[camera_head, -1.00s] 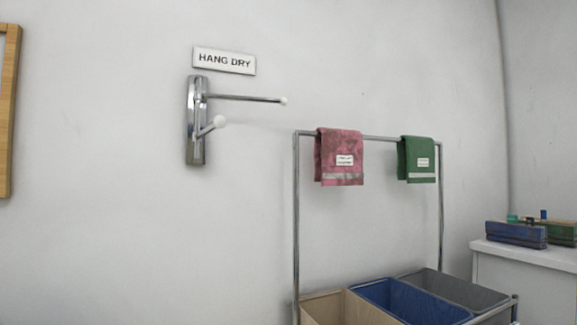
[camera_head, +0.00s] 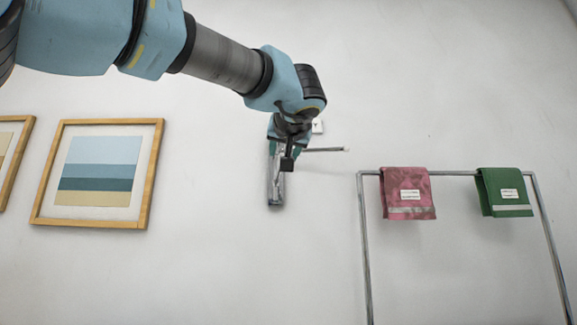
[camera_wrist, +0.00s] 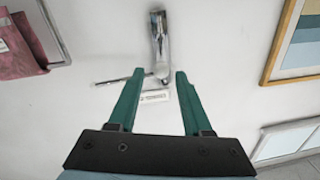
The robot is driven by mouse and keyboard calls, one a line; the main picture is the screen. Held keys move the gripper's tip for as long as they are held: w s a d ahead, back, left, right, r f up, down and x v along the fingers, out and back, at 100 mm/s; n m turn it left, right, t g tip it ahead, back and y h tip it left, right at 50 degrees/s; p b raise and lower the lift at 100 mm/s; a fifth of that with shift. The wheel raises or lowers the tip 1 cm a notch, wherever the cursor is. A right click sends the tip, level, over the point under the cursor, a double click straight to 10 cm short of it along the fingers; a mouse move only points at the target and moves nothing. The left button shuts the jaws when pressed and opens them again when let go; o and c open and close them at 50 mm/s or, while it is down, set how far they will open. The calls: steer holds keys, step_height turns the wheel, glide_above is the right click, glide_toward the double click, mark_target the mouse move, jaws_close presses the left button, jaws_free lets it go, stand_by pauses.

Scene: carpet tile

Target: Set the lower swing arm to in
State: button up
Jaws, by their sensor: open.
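The chrome wall bracket (camera_head: 275,180) is upright on the white wall, its top hidden behind my gripper (camera_head: 286,146) in the head view. One thin swing arm (camera_head: 325,150) sticks out to the right, near the bracket's upper part. The lower swing arm is hidden behind my gripper in the head view. The fingers look empty.
The small label sign (camera_wrist: 154,97) shows between the fingers in the wrist view. A metal rail (camera_head: 365,250) with a pink towel (camera_head: 408,194) and a green towel (camera_head: 503,192) stands right. A framed picture (camera_head: 97,125) hangs left. The wall below the bracket is clear.

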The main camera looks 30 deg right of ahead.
steer(key=p+x, duration=0.1)
steer(key=x, duration=0.7)
steer(key=shift+a+f, duration=0.1)
jaws_close()
stand_by(1.2)
